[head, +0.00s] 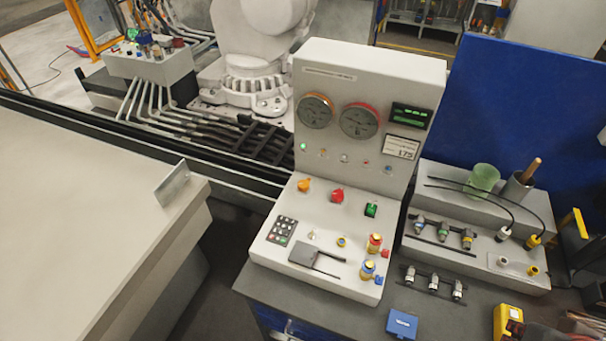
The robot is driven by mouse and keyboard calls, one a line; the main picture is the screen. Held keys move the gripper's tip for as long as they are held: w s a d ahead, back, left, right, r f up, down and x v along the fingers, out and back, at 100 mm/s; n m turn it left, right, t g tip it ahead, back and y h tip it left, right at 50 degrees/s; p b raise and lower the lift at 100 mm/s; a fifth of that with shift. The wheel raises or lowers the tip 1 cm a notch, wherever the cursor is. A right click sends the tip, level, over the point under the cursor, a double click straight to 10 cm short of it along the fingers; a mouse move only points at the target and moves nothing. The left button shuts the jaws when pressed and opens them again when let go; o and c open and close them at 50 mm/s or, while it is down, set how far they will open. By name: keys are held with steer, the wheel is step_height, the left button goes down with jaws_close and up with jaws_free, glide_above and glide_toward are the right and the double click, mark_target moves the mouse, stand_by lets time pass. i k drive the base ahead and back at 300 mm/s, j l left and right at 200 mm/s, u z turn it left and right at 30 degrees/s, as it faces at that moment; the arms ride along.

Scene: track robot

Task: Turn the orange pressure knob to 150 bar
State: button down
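The orange pressure knob (304,185) sits on the sloped lower face of a white control console (350,265), at its upper left. Its pointer setting is too small to read. An orange-rimmed gauge (315,110) is on the upright panel above it; its needle reading cannot be made out. A white card (402,147) on the panel's right seems to read 175. A dark display (409,115) with green lit characters is above the card, too small to read. My gripper is not in view.
A red knob (337,195) and a green switch (371,209) are right of the orange knob. A red-rimmed gauge (359,121) is on the panel. Connectors and cups (484,178) stand right; a white table (80,210) is left.

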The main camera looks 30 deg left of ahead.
mark_target(303, 184)
steer(key=u, duration=1.5)
